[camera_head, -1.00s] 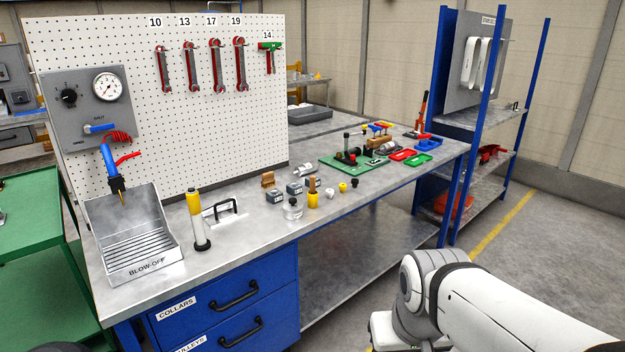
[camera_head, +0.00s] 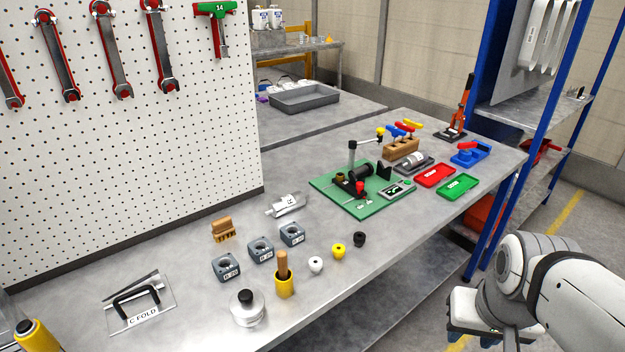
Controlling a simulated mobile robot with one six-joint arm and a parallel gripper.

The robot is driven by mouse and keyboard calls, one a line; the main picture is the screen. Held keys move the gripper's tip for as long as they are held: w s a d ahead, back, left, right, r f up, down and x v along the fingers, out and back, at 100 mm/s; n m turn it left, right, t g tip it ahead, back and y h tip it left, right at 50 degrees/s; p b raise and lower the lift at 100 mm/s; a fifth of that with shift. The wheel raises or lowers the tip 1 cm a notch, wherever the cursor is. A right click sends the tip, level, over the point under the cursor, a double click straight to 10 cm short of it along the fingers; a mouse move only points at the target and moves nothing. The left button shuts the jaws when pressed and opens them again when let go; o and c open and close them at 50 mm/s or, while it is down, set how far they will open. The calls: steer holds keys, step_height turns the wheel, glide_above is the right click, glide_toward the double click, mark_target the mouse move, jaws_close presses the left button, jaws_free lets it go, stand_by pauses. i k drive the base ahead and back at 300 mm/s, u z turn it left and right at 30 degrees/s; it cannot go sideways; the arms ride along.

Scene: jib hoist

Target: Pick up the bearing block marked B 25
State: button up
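Three grey bearing blocks with round bores stand in a slanting row on the steel bench: a near-left block (camera_head: 226,267), a middle block (camera_head: 261,250) and a far-right block (camera_head: 292,234). Each has a small white label on its front. The print is too small to tell surely which one reads B 25. My gripper (camera_head: 484,336) shows only in part at the bottom right, below my white arm, off the front of the bench and well away from the blocks. Its fingertips are cut off or hidden, so its opening does not show.
A yellow pot with a wooden handle (camera_head: 284,284) and a glass jar (camera_head: 247,308) stand close in front of the blocks. A brush (camera_head: 222,229) and a silver cylinder (camera_head: 287,206) lie behind. A green fixture board (camera_head: 330,190) is farther right. The pegboard (camera_head: 130,150) rises behind.

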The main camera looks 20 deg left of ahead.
mark_target(260, 255)
steer(key=u, duration=0.15)
steer(key=i, duration=0.75)
steer(key=u, duration=0.45)
steer(key=k, duration=0.65)
steer(key=u, duration=0.25)
steer(key=i, duration=0.65)
steer(key=z, duration=0.15)
